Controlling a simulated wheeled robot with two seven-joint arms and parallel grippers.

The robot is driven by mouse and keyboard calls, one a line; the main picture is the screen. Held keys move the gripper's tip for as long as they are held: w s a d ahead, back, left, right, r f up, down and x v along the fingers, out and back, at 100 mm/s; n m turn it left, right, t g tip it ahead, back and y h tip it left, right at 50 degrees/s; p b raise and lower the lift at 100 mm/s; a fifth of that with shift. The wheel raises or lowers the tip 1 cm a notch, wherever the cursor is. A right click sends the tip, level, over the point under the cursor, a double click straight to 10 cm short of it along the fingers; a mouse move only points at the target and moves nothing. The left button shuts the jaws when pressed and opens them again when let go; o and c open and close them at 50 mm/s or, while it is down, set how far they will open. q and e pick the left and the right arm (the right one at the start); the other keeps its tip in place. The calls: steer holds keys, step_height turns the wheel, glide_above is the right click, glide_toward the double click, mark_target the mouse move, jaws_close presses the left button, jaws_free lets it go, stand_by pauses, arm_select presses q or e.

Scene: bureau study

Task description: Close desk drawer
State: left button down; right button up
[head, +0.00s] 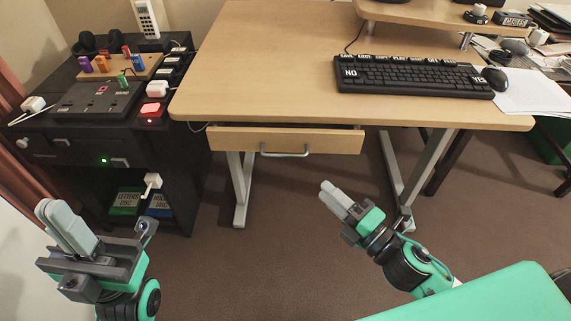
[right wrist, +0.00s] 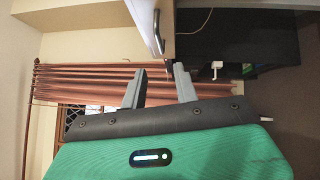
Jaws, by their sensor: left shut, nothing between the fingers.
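The wooden desk drawer (head: 235,139) sits under the front edge of the desk and stands out a little, with a thin dark gap above its front. Its grey bar handle (head: 285,153) is on the front face. My right gripper (head: 329,192) is below and to the right of the drawer, apart from it. In the right wrist view (right wrist: 158,85) its two fingers are apart with nothing between them, and the handle (right wrist: 158,43) shows above them. My left gripper (head: 60,220) is shut and empty at lower left, well away from the drawer.
The desk (head: 270,60) carries a keyboard (head: 410,75), a mouse (head: 495,78) and papers (head: 535,92). A black cabinet (head: 55,152) with gadgets on top stands left of the desk. Metal desk legs (head: 240,190) flank the drawer. The brown floor (head: 270,260) in front is clear.

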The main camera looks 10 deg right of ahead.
mark_target(286, 155)
steer(key=shift+x, duration=6.9)
jaws_close()
